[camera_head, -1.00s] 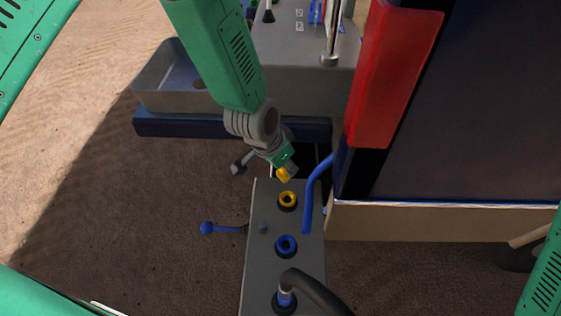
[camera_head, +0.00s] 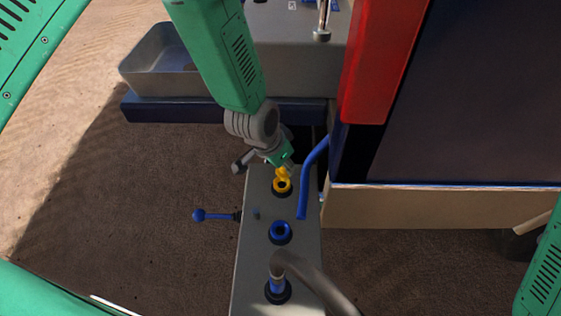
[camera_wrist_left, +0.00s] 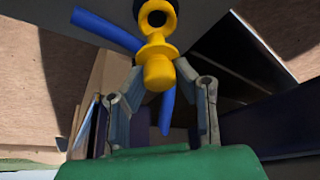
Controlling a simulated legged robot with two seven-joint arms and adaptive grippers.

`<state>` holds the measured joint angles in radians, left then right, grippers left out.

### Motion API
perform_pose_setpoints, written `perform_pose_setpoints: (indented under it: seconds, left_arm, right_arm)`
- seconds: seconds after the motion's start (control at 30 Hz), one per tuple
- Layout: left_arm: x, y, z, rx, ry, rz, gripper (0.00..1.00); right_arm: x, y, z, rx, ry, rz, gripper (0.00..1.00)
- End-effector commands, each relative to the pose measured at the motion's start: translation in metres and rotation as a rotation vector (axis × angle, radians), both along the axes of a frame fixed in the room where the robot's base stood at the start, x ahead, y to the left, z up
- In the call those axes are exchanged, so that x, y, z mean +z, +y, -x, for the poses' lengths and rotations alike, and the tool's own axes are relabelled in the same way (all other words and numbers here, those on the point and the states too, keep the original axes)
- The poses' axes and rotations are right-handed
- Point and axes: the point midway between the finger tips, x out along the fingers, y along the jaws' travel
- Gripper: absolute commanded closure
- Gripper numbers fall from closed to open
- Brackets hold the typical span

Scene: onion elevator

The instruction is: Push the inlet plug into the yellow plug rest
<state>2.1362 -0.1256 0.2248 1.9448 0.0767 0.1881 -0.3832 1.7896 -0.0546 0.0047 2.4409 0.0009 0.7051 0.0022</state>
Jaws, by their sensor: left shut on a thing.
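The yellow inlet plug (camera_head: 284,172) is held by my left gripper (camera_head: 287,165) right at the far edge of the yellow plug rest (camera_head: 282,188). The rest is a yellow ring with a dark base on the grey panel. In the left wrist view, the inlet plug (camera_wrist_left: 157,68) is between the fingers of my left gripper (camera_wrist_left: 158,76). The plug's far end overlaps the yellow ring (camera_wrist_left: 155,19), whose dark opening still shows. I cannot tell whether they touch. My right gripper is not in view.
The grey panel (camera_head: 257,245) also has a blue ring (camera_head: 280,232) and a blue fitting with a dark hose (camera_head: 310,280). A blue pipe (camera_head: 315,175) rises at its right. A blue-knobbed lever (camera_head: 200,215) sticks out left. A grey tray (camera_head: 160,75) stands behind.

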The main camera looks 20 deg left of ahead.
Motion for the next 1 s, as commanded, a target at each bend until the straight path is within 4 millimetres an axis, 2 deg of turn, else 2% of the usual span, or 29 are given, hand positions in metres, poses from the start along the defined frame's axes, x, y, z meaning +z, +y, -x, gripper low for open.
perform_pose_setpoints:
  seconds: [0.4, 1.0]
  left_arm:
    - [-0.002, 0.011, 0.000, 0.003, 0.000, 0.011, 0.96]
    - [-0.003, 0.016, 0.001, 0.001, 0.000, 0.006, 0.96]
  right_arm:
    - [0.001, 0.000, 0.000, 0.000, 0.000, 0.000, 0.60]
    - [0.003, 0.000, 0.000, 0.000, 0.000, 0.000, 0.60]
